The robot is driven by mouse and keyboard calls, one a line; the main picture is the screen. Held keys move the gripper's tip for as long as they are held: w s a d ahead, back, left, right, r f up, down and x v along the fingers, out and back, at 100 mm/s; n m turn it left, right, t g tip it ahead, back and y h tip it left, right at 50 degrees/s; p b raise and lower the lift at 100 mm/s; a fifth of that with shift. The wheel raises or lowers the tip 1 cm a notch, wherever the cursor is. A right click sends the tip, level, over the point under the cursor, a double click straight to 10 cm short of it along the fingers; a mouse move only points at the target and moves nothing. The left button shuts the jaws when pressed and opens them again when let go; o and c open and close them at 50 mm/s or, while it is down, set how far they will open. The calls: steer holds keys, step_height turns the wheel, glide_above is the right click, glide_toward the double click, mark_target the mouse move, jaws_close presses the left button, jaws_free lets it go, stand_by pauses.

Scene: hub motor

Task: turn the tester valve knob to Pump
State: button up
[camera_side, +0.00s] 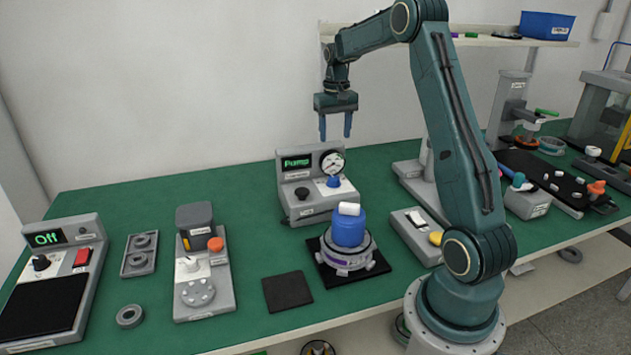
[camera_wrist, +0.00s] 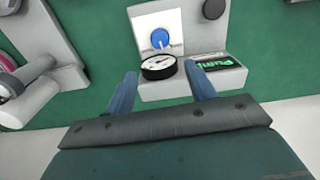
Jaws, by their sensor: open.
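The grey tester (camera_side: 318,204) stands towards the back of the green bench. Its display (camera_side: 296,162) reads "Pump" in green letters. My gripper (camera_side: 336,139) is open and empty, pointing down above the tester, apart from the knob.
A hub motor with a blue cylinder (camera_side: 348,228) stands on a black mat in front of the tester. A dark pad (camera_side: 287,291) lies left of it. A grey fixture (camera_side: 205,285) and a unit displaying "Off" (camera_side: 47,239) are further left. Air around the gripper is clear.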

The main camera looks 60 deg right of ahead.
mark_target(334, 177)
steer(key=shift+f, duration=0.1)
step_height(334, 177, down, 14)
steer(key=shift+r, duration=0.2)
stand_by(0.6)
steer(key=c, duration=1)
steer(key=shift+o, duration=0.2)
steer(key=shift+m, duration=0.7)
steer(key=o, duration=1)
steer(key=shift+c, duration=0.2)
